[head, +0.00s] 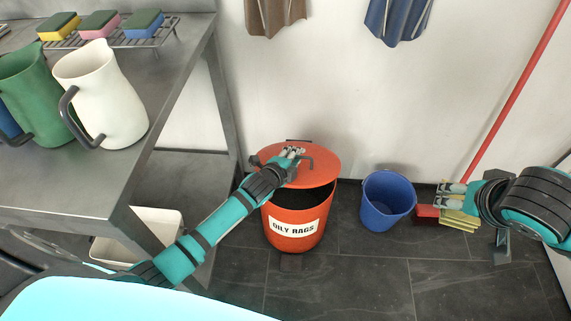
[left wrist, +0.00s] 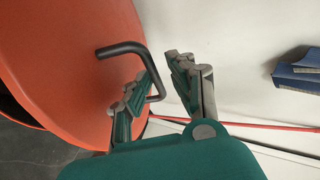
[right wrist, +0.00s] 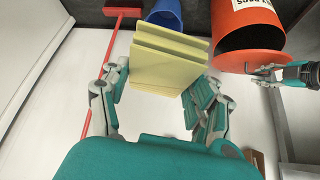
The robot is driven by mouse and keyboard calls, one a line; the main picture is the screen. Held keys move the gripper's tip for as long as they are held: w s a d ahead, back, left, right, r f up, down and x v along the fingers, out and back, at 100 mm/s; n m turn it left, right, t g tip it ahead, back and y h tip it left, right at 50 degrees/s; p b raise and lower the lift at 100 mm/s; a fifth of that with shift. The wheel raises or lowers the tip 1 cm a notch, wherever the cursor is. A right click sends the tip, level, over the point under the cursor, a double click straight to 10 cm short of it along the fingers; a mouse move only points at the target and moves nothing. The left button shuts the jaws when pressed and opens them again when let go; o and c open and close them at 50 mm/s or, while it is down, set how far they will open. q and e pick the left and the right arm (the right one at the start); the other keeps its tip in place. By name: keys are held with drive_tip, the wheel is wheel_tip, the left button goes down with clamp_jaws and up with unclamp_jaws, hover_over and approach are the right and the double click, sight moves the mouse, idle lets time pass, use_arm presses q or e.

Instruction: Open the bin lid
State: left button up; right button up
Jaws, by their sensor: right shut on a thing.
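The orange bin (head: 270,220) labelled "OILY RAGS" stands on the floor by the wall. Its orange lid (head: 325,172) is tilted up, with a dark gap at the front; it also shows in the left wrist view (left wrist: 60,60). My left gripper (head: 292,152) is over the lid. In the left wrist view its fingers are apart, with the lid's black bar handle (left wrist: 125,48) reaching between them, close to the left finger. My right gripper (head: 448,194) is shut on a pale yellow folded, layered thing (right wrist: 168,65), held right of the bin.
A blue bucket (head: 385,205) stands right of the bin. A red broom (head: 515,85) leans on the wall behind my right gripper. A metal table (head: 165,105) with jugs (head: 105,95) and sponges (head: 98,24) is at left. The floor in front is clear.

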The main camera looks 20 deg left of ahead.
use_arm(q)
drive_tip(key=v, duration=1)
use_arm(e)
drive_tip(key=shift+s, duration=0.1)
use_arm(q)
drive_tip(key=shift+s, duration=0.1)
